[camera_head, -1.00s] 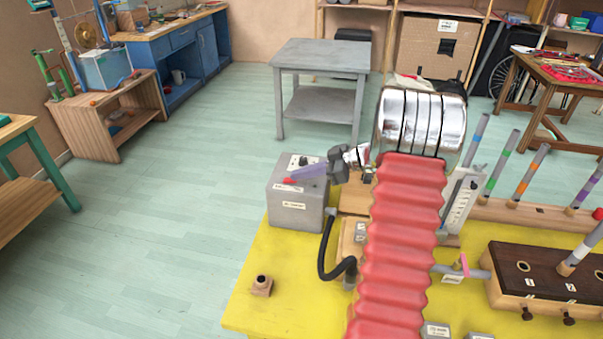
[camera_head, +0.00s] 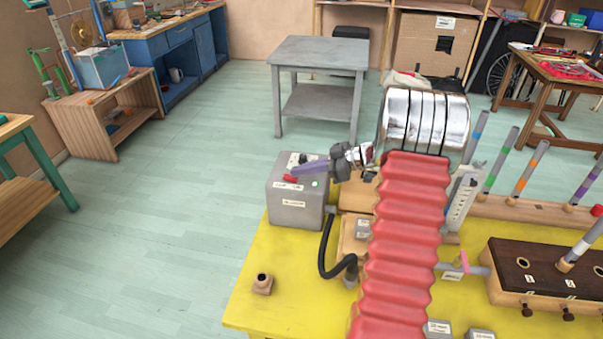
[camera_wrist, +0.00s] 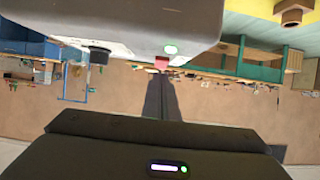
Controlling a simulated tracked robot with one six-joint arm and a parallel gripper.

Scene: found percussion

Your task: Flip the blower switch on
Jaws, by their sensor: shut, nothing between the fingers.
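The blower box (camera_head: 295,213) is grey with labels and stands at the yellow table's back left corner.
A black hose (camera_head: 324,252) runs from the box to the tabletop fittings. The red ribbed bellows (camera_head: 404,245) covers the middle of the view. A small wooden block (camera_head: 262,285) stands on the yellow table (camera_head: 275,313). The floor to the left is clear.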

